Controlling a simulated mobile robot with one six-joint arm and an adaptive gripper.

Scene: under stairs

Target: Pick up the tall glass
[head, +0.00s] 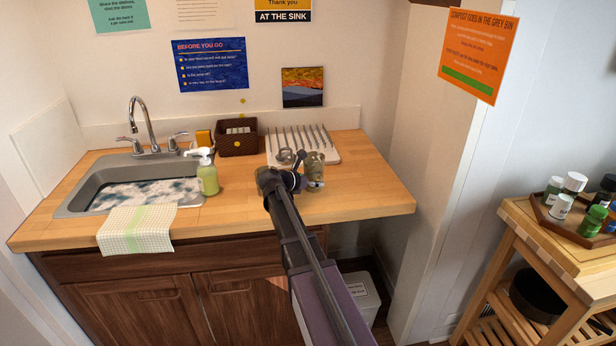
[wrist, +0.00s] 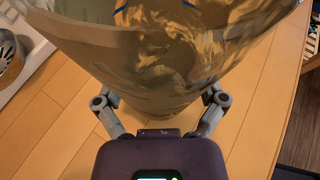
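The tall glass (head: 316,168) is clear and stands upright on the wooden counter, just in front of the drying board. In the wrist view the glass (wrist: 180,60) fills the upper middle, wide at the top and narrowing downward. My gripper (head: 300,181) is at the left side of the glass in the head view. In the wrist view my gripper (wrist: 160,101) has one finger on each side of the glass. The fingertips are hidden behind the glass, so I cannot tell whether they touch it.
A mug (head: 284,156) stands close by on the white drying board (head: 330,147). A soap bottle (head: 207,174) stands by the sink (head: 80,188), which holds sudsy water. A brown basket (head: 237,140) is behind. The counter right of the glass is clear.

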